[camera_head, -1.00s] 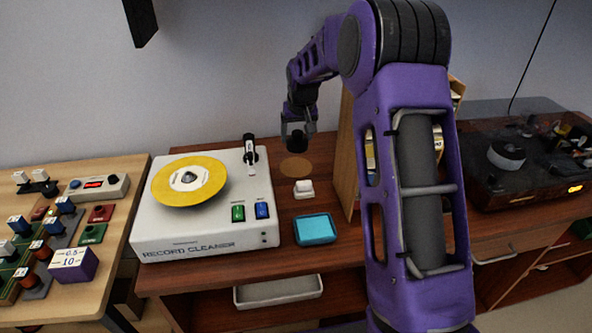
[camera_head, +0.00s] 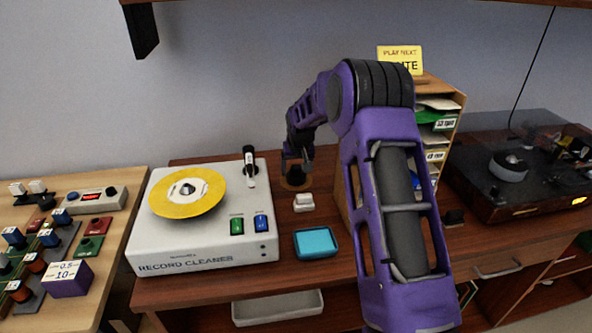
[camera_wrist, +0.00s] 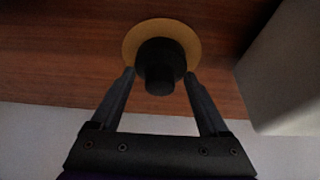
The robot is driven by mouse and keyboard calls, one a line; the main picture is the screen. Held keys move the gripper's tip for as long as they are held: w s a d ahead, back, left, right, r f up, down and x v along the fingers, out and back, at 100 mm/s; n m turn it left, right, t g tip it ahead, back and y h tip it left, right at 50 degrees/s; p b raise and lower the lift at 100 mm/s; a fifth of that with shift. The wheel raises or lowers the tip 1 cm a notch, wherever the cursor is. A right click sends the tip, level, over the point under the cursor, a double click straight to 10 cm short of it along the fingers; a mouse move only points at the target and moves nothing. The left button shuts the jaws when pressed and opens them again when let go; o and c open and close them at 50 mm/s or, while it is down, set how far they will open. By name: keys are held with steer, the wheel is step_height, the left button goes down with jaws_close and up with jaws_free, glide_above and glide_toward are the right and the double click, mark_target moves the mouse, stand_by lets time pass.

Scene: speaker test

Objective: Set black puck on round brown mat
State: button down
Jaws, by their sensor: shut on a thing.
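The black puck (camera_head: 296,176), with a narrower knob on top, is upright between the fingers of my gripper (camera_head: 297,163). In the wrist view my gripper (camera_wrist: 159,82) is shut on the knob of the puck (camera_wrist: 160,58). In the wrist view the mat (camera_wrist: 180,27) shows as a tan ring around the puck, wider on the upper side. I cannot tell whether the puck touches the mat.
The white record cleaner (camera_head: 205,240) with a yellow disc stands left of the mat. A wooden file rack (camera_head: 440,130) stands to the right, partly behind my arm.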

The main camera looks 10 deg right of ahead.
steer(key=shift+f, duration=0.15)
jaws_free()
steer(key=shift+r, duration=0.4)
steer(key=p+v, duration=0.1)
steer(key=v, duration=1)
steer(key=shift+s+r, duration=0.25)
steer(key=shift+r, duration=0.1)
